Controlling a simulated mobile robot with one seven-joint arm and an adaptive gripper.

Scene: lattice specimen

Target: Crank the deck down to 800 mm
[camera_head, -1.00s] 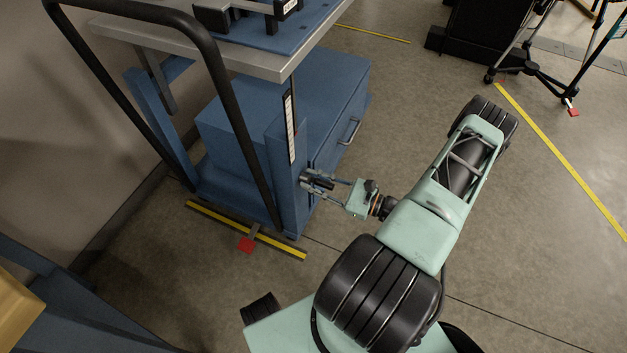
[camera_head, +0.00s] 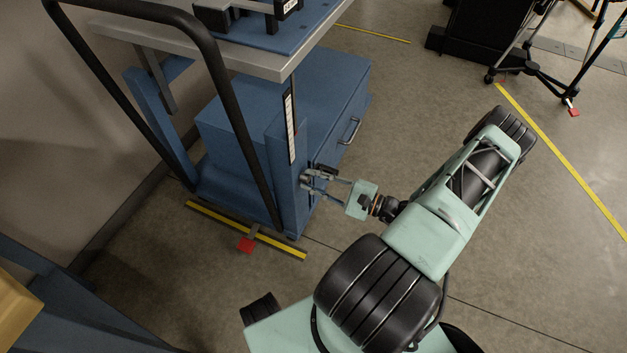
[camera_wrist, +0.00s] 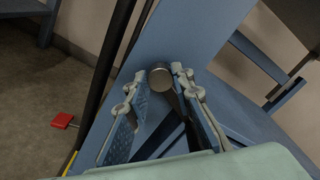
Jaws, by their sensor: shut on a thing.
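The lift cart's grey deck (camera_head: 262,66) carries a blue plate (camera_head: 270,38) with dark fixtures. A white scale strip (camera_head: 290,125) runs down the blue post (camera_head: 283,190) below the deck; its marks are too small to read. My gripper (camera_head: 308,180) is at the lower part of this post, shut on the crank handle. In the wrist view, my gripper's fingers (camera_wrist: 158,88) stand on either side of the crank handle (camera_wrist: 160,73), a round metal end with a dark arm behind it. The fingers partly hide the crank.
A black push handle (camera_head: 235,120) rises on the cart's left side. A blue cabinet (camera_head: 335,85) sits under the deck. A red pedal (camera_head: 246,245) sticks out by a yellow-striped bar. A tripod (camera_head: 535,70) stands at the upper right. Open floor lies right of my arm.

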